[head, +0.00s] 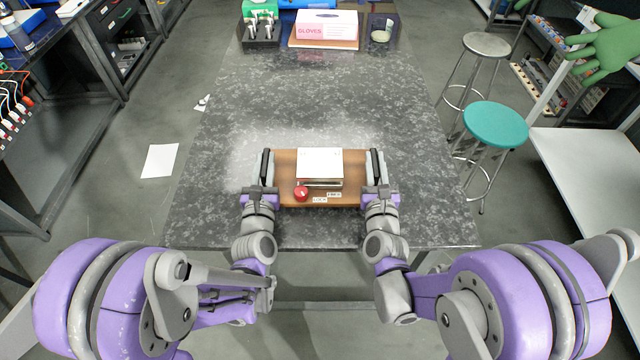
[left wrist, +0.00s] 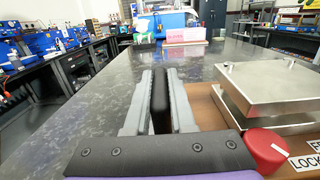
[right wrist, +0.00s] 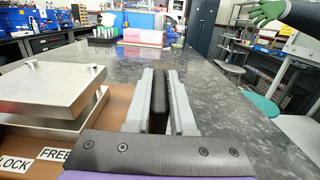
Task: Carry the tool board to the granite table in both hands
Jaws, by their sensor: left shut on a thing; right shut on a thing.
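The tool board (head: 325,198) is a brown wooden board over the near part of the granite table (head: 300,100). It bears a silver metal plate fixture (head: 320,163), a red knob (head: 301,193) and labels reading LOCK and FREE. My left gripper (head: 266,168) is shut on a black handle at the board's left side, seen close in the left wrist view (left wrist: 160,100). My right gripper (head: 376,168) is shut on the matching black handle at the right side, seen in the right wrist view (right wrist: 159,100). I cannot tell whether the board touches the table.
A teal stool (head: 495,125) and a grey stool (head: 486,45) stand at the right. The table's middle is clear.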

